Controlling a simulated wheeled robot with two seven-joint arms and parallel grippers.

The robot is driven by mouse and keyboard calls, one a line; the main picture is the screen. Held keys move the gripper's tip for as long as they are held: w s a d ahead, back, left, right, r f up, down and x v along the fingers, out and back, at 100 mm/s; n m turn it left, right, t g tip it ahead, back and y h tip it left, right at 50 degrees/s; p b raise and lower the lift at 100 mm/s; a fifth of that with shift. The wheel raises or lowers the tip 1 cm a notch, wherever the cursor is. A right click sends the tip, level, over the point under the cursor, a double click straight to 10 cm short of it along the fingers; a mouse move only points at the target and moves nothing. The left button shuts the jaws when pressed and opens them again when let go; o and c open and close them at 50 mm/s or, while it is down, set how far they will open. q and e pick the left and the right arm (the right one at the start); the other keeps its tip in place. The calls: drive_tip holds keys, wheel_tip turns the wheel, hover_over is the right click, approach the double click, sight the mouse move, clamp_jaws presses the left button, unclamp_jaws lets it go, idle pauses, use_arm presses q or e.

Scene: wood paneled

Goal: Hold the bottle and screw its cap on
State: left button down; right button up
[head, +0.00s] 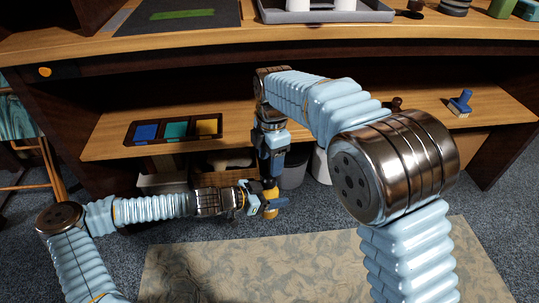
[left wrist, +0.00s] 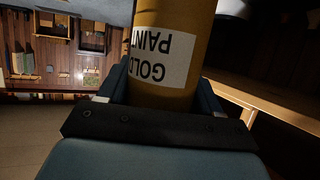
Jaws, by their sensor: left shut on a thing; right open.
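The bottle is gold-brown with a white label reading "GOLD PAINT", which appears upside down in the left wrist view (left wrist: 168,92). In the head view the bottle (head: 270,193) is small, in mid-air in front of the desk. My left gripper (head: 264,204) is shut on it from the left. My right gripper (head: 270,177) points down from directly above the bottle's upper end and is open. I cannot tell whether its fingers touch anything. The cap cannot be made out; the right gripper covers the bottle's top.
A wooden desk with a lower shelf (head: 105,140) stands behind the grippers. The shelf holds a tray of blue, green and yellow squares (head: 173,130) and a blue-handled stamp (head: 460,103). Grey bins (head: 293,170) stand beneath. A patterned rug (head: 300,265) lies on the floor in front.

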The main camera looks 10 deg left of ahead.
sight(269, 177)
drive_tip(key=shift+a+r+n, duration=0.1)
drive_tip(key=shift+r+n, duration=0.2)
drive_tip(key=shift+r, duration=0.15)
drive_tip(key=shift+f, duration=0.1)
drive_tip(key=shift+f, duration=3.9)
drive_tip(key=shift+c, duration=0.4)
clamp_jaws()
drive_tip(key=m, duration=0.3)
drive_tip(key=shift+o, duration=0.7)
unclamp_jaws()
